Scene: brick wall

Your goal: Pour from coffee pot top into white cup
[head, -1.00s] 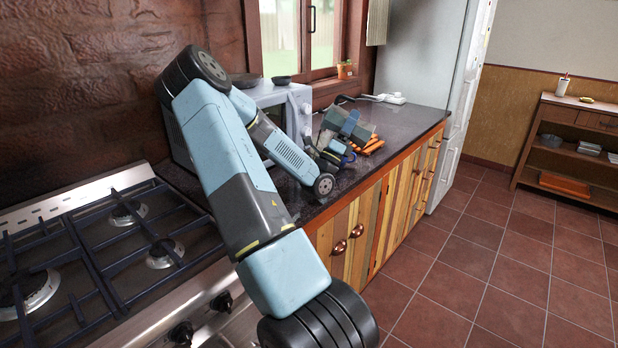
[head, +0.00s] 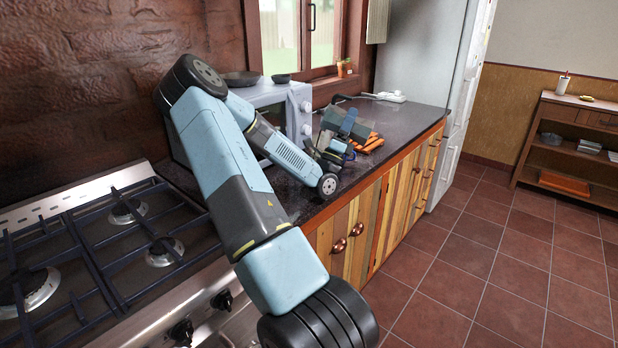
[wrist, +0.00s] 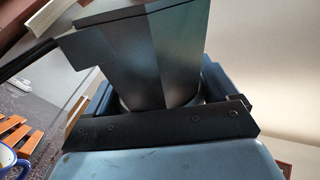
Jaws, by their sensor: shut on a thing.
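The coffee pot top (wrist: 150,60) is a grey, faceted metal body with a dark handle at the left of the wrist view. My gripper (wrist: 165,122) is shut around its narrow end and holds it. In the head view the pot top (head: 334,117) shows dark beside my gripper (head: 350,124), above the far part of the counter.
An orange slatted trivet (head: 372,142) lies on the dark counter (head: 415,120) by the gripper. A microwave (head: 297,103) stands behind my arm, with a gas stove (head: 110,250) at left. A white power strip (head: 390,97) lies farther back. The counter's far right is mostly clear.

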